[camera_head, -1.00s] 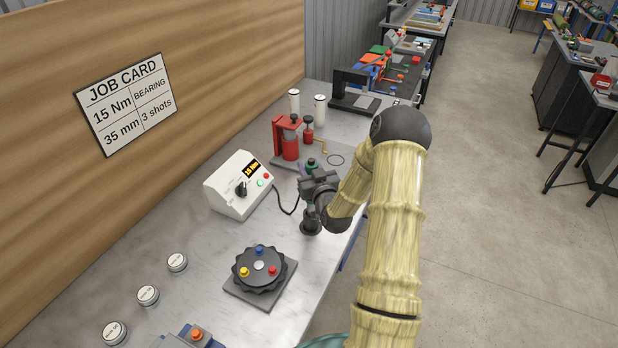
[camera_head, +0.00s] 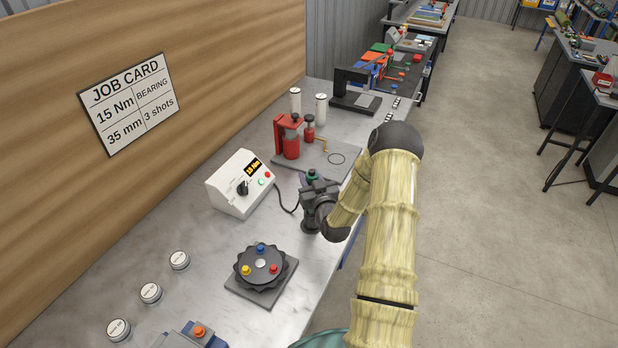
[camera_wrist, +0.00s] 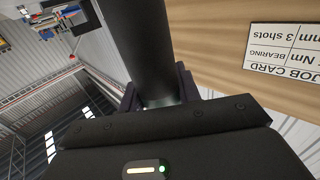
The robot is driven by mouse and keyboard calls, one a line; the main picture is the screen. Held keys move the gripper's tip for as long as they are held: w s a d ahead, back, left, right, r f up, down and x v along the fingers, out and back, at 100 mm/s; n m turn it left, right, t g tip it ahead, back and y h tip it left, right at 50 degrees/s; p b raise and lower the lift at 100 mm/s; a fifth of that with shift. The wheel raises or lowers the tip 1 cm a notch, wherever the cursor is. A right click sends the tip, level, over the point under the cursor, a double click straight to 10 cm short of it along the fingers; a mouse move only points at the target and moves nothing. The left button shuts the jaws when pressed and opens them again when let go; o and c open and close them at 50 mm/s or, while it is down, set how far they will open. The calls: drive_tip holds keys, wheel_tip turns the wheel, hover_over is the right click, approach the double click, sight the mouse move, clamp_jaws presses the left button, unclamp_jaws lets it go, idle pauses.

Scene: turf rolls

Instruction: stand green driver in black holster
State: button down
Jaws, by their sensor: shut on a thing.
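The green driver (camera_head: 312,174) shows its green cap above my gripper (camera_head: 316,187). In the wrist view its long black body (camera_wrist: 145,45) runs out from between the two fingers, with a thin green band near them. My gripper is shut on it. It looks about upright over the bench. A dark round piece below my gripper, near the bench's front edge, looks like the black holster (camera_head: 310,227). My gripper and wrist partly cover it, so I cannot tell whether the driver's lower end is inside it.
A white controller (camera_head: 240,184) with a cable stands to the left. A black turntable (camera_head: 261,268) with coloured knobs is nearer. A red press (camera_head: 288,137) on a grey plate and two white cylinders stand behind. White round tins lie at left. Bare bench lies between.

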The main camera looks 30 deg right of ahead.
drive_tip(key=shift+f, duration=0.1)
drive_tip(key=c, duration=1.2)
unclamp_jaws()
drive_tip(key=shift+o, duration=1)
drive_tip(key=shift+s, duration=0.2)
drive_tip(key=s+a+b, duration=0.1)
drive_tip(key=s+b, duration=0.3)
drive_tip(key=s, duration=0.7)
drive_tip(key=shift+s+a+b, duration=0.25)
drive_tip(key=shift+s+b, duration=0.05)
drive_tip(key=shift+b, duration=0.1)
